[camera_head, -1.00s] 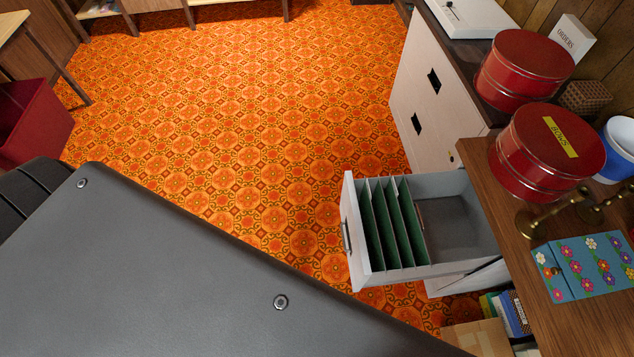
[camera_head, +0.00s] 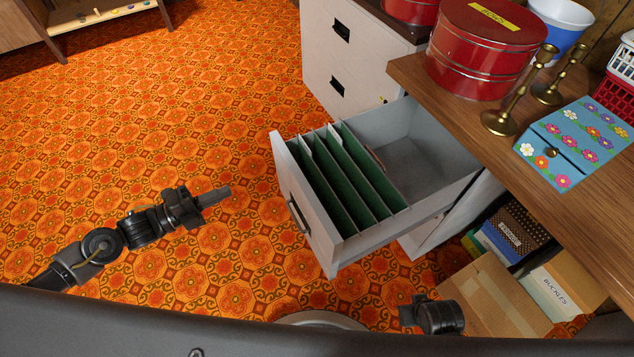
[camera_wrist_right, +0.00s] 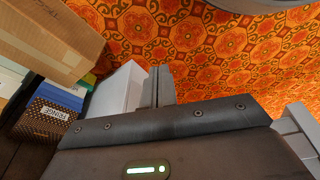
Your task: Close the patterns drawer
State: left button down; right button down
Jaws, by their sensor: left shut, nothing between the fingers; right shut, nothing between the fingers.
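The patterns drawer (camera_head: 370,241) is pulled well out of the white cabinet under the wooden worktop in the head view. It is white, with several green hanging files (camera_head: 345,180) in its front part and an empty rear part. A dark handle (camera_head: 298,214) is on its front panel. My left gripper (camera_head: 222,193) is shut and empty, left of the drawer front and apart from the handle, pointing toward it. My right gripper (camera_wrist_right: 160,87) is shut and empty in the right wrist view. In the head view my right wrist is low, below the drawer, fingertips unclear.
Cardboard boxes (camera_head: 492,298) and a blue box (camera_head: 508,238) sit below.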

pick_arm(q)
send_near(287, 167)
jog(key=shift+m, duration=0.4)
jog(key=p+x, duration=0.1)
jog(key=x, duration=0.4)
jog(key=shift+w+d+f, duration=0.15)
jog(key=shift+w+f, duration=0.05)
jog(key=shift+w, duration=0.05)
jog(key=shift+w+d, duration=0.35)
jog(key=shift+d, duration=0.25)
pick_arm(e)
jog(key=shift+s+f, duration=0.2)
jog(key=shift+f, duration=0.6)
pick_arm(q)
jog(key=shift+w+d, duration=0.1)
pick_arm(e)
jog(key=shift+r, duration=0.15)
